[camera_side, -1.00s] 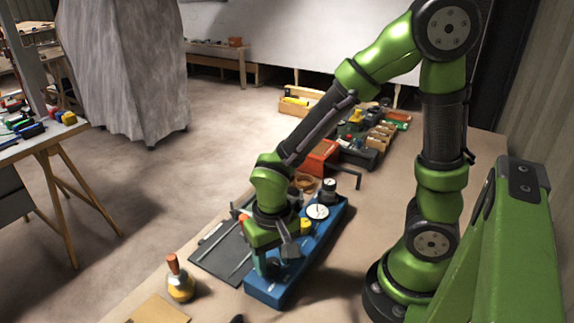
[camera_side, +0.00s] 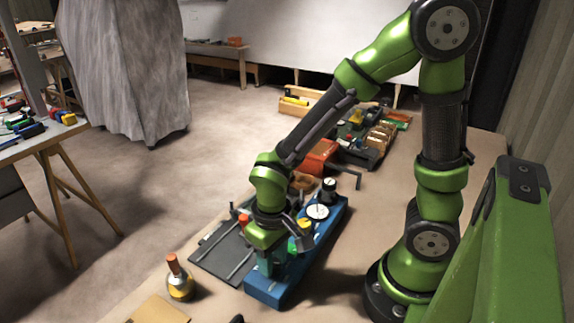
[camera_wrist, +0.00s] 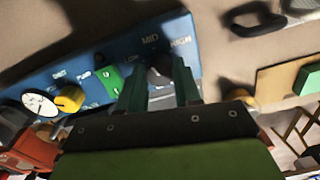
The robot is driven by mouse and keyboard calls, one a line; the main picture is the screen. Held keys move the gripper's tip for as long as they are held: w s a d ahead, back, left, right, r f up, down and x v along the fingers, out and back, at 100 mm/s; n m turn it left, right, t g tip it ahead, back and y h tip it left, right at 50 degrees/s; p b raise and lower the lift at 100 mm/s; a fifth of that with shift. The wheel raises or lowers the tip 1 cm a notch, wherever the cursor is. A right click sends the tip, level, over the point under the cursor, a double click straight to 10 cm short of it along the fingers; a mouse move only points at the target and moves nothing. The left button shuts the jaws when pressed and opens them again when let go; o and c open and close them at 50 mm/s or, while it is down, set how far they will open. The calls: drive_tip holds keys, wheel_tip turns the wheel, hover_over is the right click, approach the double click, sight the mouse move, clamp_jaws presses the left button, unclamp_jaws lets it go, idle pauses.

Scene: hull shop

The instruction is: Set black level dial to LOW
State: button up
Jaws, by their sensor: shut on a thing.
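The blue control box (camera_side: 262,292) lies on the bench under my gripper, and its face (camera_wrist: 85,65) also shows in the wrist view. The black level dial (camera_wrist: 160,72) sits near one end of that face, beside the printed words LOW, MID and HIGH. My gripper (camera_side: 276,266) points down at this end of the box. In the wrist view its two green fingers (camera_wrist: 160,90) are shut on the dial, one on each side. The fingers partly hide the dial and the LOW label, and I cannot tell where its pointer stands.
The box also carries a green switch (camera_wrist: 112,82), a yellow knob (camera_wrist: 70,98) and a white round gauge (camera_wrist: 40,103). A dark mat with tools (camera_side: 212,262) lies left of the box. An orange-capped bottle (camera_side: 179,282) stands front left. Bins and boxes fill the bench behind.

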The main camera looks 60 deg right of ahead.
drive_tip(key=n, duration=0.4)
drive_tip(key=shift+n, duration=2.3)
drive_tip(key=o, duration=1)
drive_tip(key=shift+o, duration=0.2)
wheel_tip(320, 180, up, 17)
drive_tip(key=shift+d, duration=0.15)
drive_tip(key=shift+w, duration=0.2)
drive_tip(key=s+d+r+m+t+y, duration=0.1)
drive_tip(key=s+d+m+t, duration=0.1)
drive_tip(key=d+m+t, duration=0.4)
drive_tip(key=m+t, duration=0.1)
drive_tip(key=m, duration=0.3)
drive_tip(key=shift+r+m+y, duration=0.35)
drive_tip(key=shift+m+y, duration=0.05)
